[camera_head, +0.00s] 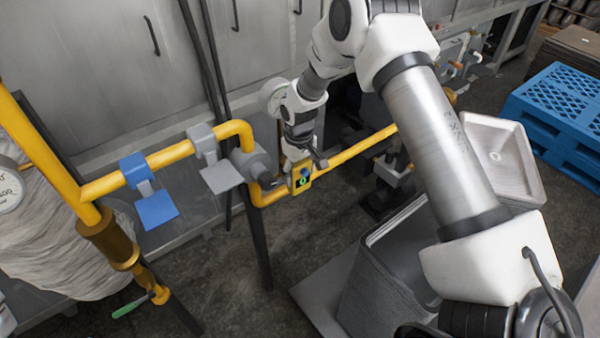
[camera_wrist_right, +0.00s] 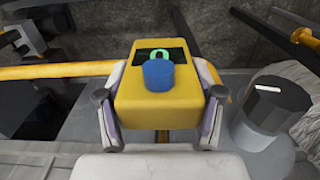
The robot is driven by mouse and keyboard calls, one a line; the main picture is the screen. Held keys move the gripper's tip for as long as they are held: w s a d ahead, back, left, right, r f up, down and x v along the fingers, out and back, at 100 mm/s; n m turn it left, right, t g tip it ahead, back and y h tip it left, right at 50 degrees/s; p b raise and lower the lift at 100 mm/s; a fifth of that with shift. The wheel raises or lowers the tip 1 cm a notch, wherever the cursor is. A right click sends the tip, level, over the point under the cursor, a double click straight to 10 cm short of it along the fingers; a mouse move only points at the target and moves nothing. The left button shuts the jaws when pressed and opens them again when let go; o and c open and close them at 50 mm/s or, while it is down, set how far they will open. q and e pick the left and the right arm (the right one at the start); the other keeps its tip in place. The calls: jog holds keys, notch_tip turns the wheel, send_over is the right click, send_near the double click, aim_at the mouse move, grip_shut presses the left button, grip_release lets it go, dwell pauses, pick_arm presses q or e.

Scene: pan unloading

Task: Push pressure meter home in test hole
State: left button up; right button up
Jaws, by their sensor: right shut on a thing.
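The pressure meter is a yellow block (camera_head: 301,181) with a dark face, a lit green mark and a blue knob. It shows large in the right wrist view (camera_wrist_right: 158,108), with its lit face (camera_wrist_right: 180,57) and blue knob (camera_wrist_right: 158,75) towards the far end. My right gripper (camera_head: 300,166) is shut on the meter, one finger on each side. In the head view the meter is at the yellow pipe (camera_head: 345,156), just right of a grey valve body. I cannot make out the test hole, so I cannot tell how far the meter is in. My left gripper is not in view.
A grey bin (camera_head: 385,290), a pale tray (camera_head: 520,170) and a blue pallet (camera_head: 560,100) stand to the right.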

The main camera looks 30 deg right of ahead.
jog(key=shift+w, duration=0.5)
dwell(0.3)
jog(key=o, duration=1.3)
jog(key=shift+c, duration=0.2)
notch_tip(320, 180, up, 12)
jog(key=shift+r, duration=0.1)
jog(key=shift+s, duration=0.1)
